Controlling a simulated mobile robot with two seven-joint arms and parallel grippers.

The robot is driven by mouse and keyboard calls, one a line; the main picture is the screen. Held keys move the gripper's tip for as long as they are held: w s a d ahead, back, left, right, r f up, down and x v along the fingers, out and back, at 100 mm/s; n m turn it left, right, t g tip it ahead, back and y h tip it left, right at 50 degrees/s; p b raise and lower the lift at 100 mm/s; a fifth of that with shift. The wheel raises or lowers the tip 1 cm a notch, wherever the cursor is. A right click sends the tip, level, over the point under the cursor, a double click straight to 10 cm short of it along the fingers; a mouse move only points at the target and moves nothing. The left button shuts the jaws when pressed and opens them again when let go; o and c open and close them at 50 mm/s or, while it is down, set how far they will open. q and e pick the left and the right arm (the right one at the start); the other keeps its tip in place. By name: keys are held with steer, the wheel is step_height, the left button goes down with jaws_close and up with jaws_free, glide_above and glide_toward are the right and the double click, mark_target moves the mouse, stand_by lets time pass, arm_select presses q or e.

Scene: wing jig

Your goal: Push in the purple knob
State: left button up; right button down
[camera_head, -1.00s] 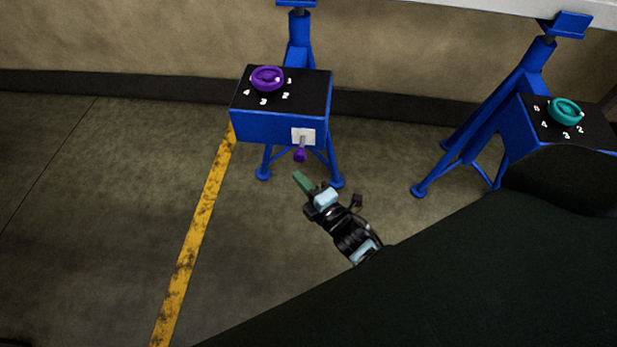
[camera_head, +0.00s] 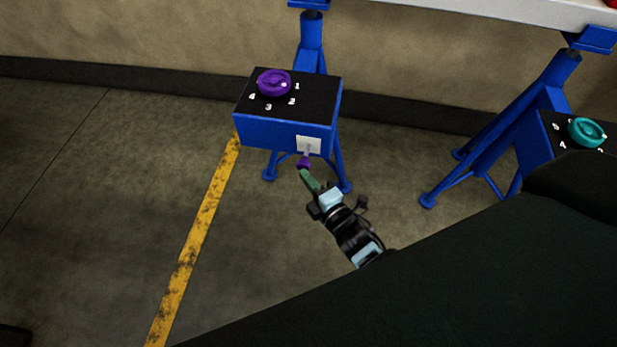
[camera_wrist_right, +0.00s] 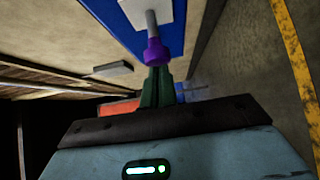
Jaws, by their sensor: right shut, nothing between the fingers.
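The small purple knob (camera_head: 303,163) sits on the end of a grey rod that sticks out of a white plate (camera_head: 309,144) on the front of a blue box (camera_head: 285,133). It also shows in the right wrist view (camera_wrist_right: 155,52), with the rod and plate beyond it. My right gripper (camera_head: 307,177) is shut and empty, its green fingers pointing at the knob. The fingertips are right at the knob's near end in both views; I cannot tell for sure whether they touch. My left gripper is not in view.
A round purple dial (camera_head: 274,83) with numbers is on the box's black top. A second blue stand with a teal dial (camera_head: 587,132) is at the right, partly hidden by my dark arm. The floor left of the yellow line (camera_head: 190,250) is clear.

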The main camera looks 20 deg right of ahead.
mark_target(304, 161)
steer(key=shift+w, duration=0.1)
steer(key=w+d+b, duration=0.1)
steer(key=w+d, duration=0.1)
steer(key=w, duration=0.1)
steer(key=shift+d+r, duration=0.1)
steer(key=shift+d, duration=0.05)
steer(key=shift+s, duration=0.1)
stand_by(0.3)
